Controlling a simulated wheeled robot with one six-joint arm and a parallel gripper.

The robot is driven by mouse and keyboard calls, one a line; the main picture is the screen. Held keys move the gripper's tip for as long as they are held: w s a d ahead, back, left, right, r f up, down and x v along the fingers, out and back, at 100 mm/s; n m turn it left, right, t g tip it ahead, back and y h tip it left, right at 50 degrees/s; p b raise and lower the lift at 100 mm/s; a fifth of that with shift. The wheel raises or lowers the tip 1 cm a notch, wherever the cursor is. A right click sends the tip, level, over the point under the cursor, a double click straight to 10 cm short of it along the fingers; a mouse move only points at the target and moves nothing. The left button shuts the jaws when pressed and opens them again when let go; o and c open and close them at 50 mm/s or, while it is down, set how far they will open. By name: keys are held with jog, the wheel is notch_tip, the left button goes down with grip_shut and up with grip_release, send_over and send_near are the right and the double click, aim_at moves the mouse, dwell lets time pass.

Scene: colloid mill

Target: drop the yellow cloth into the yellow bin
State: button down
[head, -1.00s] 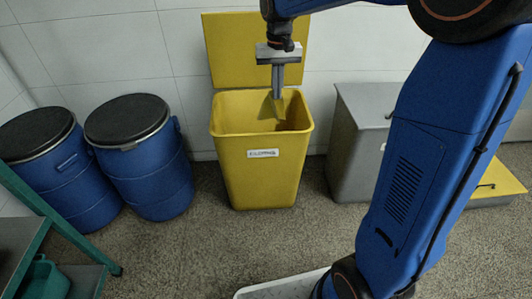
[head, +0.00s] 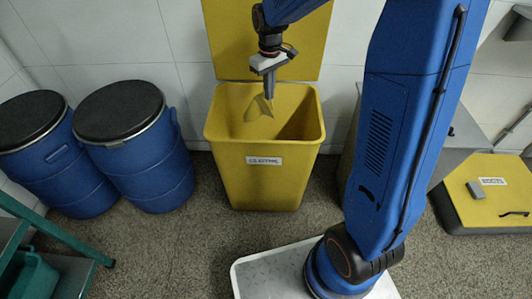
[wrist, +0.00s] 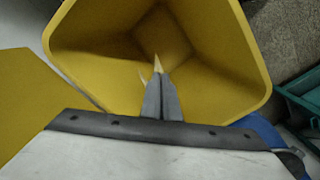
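The yellow bin (head: 262,180) stands on the floor against the wall, with its lid (head: 215,30) up behind it and a white label on its front. My gripper (head: 268,95) points down over the bin's open mouth. Its fingers are close together and shut on the yellow cloth (head: 258,107), which hangs from the fingertips within the outline of the mouth. In the wrist view the fingers (wrist: 160,85) point into the bin (wrist: 215,50), and only small pale tips of the cloth (wrist: 156,66) show past them.
Two blue drums (head: 140,155) with black lids stand left of the bin. A teal-framed bench (head: 60,235) is at the lower left. A yellow hatch-like box (head: 480,205) with a label is at the right. A pale tray-like surface (head: 255,268) lies in front.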

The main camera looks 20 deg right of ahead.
notch_tip(320, 180, down, 7)
jog(key=shift+w+r+n, duration=0.2)
jog(key=shift+w+n, duration=0.1)
dwell(0.4)
jog(key=c, duration=2)
grip_release()
jog(key=shift+o, duration=0.8)
jog(key=o, duration=1.2)
jog(key=shift+r, duration=2.75)
